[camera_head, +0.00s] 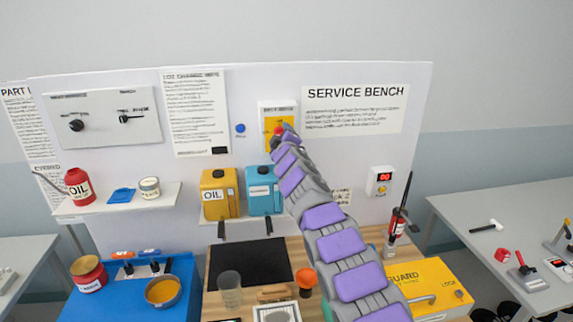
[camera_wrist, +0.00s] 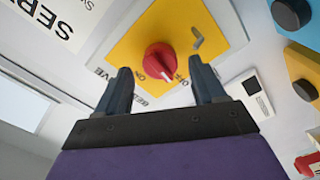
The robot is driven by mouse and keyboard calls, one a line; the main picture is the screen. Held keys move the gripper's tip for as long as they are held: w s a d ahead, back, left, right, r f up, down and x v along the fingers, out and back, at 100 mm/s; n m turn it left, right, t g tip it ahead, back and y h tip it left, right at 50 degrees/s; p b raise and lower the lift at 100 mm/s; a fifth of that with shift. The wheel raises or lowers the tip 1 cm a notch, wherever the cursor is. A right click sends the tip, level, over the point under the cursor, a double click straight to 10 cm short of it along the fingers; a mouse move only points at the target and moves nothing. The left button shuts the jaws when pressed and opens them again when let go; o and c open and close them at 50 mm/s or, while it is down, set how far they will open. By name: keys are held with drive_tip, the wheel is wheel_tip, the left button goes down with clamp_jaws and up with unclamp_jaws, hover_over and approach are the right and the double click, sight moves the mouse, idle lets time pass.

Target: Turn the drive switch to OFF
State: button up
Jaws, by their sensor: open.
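The drive switch is a red round knob (camera_wrist: 160,60) with a white pointer mark, on a yellow plate (camera_wrist: 128,48) in the wrist view. ON and OFF labels show upside down on the plate; I cannot tell for sure which one the mark points at. My gripper (camera_wrist: 163,86) is open, with its dark fingers apart on either side below the knob, not closed on it. In the head view, the yellow plate (camera_head: 268,121) is on the board, and my arm's end reaches it and hides most of the knob.
A yellow oil can (camera_head: 219,196) and a blue can (camera_head: 262,192) stand on a shelf below the switch. A blue button (camera_head: 240,128) sits left of it.

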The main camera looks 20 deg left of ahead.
drive_tip(key=b+v, duration=0.7)
drive_tip(key=v, duration=0.8)
drive_tip(key=shift+s+a+f, duration=0.2)
drive_tip(key=shift+s, duration=0.1)
idle(0.4)
